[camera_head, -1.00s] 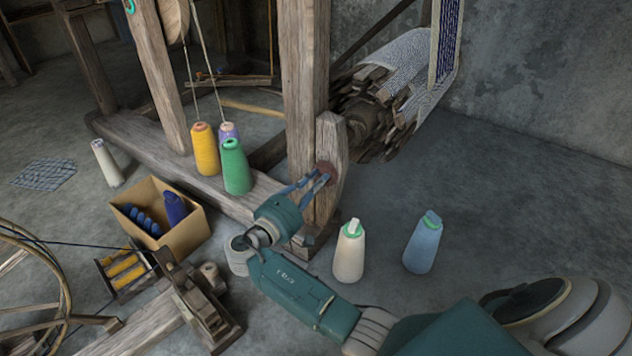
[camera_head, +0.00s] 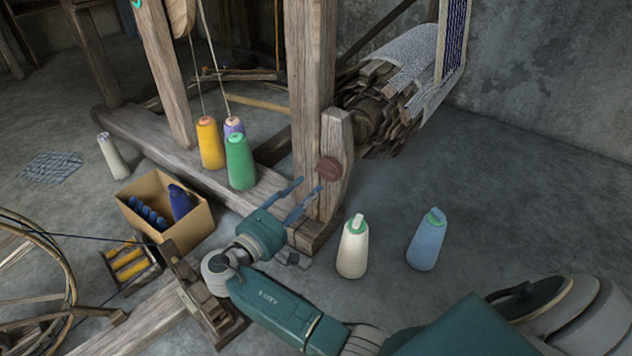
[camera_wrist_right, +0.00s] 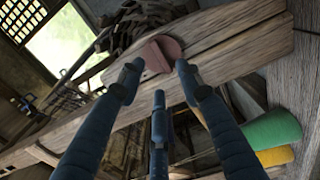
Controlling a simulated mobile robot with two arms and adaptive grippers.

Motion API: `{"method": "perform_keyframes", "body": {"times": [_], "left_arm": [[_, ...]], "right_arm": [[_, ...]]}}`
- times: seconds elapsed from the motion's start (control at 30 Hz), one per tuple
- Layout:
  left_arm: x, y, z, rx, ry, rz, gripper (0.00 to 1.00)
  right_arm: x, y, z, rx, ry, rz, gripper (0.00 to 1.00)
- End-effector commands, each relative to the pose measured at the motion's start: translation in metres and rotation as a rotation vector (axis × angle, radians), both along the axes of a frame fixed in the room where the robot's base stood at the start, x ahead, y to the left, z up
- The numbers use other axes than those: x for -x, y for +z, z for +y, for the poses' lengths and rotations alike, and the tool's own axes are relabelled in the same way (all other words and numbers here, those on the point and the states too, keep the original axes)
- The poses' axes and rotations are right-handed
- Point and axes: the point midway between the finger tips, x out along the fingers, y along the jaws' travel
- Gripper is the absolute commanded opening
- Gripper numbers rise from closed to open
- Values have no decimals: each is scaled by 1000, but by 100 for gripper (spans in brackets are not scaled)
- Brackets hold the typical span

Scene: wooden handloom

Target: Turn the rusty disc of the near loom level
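The rusty disc (camera_head: 329,169) sits on the side of the near loom's short wooden upright (camera_head: 335,133). In the right wrist view the disc (camera_wrist_right: 163,52) is reddish, with a straight step across its face that looks tilted in that picture. My right gripper (camera_head: 308,189) is open, its blue fingers spread and empty, just below and to the left of the disc in the head view. In the right wrist view the fingertips (camera_wrist_right: 158,70) stand around the disc's lower side, seemingly apart from it. My left gripper is not in view.
A white cone (camera_head: 352,250) and a blue cone (camera_head: 427,240) stand on the floor right of my right forearm. Yellow, purple and green cones (camera_head: 240,163) stand by the loom beam. A cardboard box (camera_head: 187,232) and a spinning wheel (camera_head: 62,285) are to the left.

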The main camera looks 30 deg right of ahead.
Motion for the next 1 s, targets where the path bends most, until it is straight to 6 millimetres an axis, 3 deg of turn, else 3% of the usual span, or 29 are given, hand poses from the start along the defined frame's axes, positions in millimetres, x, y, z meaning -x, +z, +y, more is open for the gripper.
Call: {"method": "perform_keyframes", "body": {"times": [0.1,0.3,0.87,1.0], "left_arm": [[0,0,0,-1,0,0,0],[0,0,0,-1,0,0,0],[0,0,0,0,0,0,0],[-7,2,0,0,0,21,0]], "right_arm": [[9,0,22,-2,2,1,35],[17,0,42,0,0,1,35],[18,0,45,0,1,0,35],[6,-4,49,-54,79,9,35]]}}
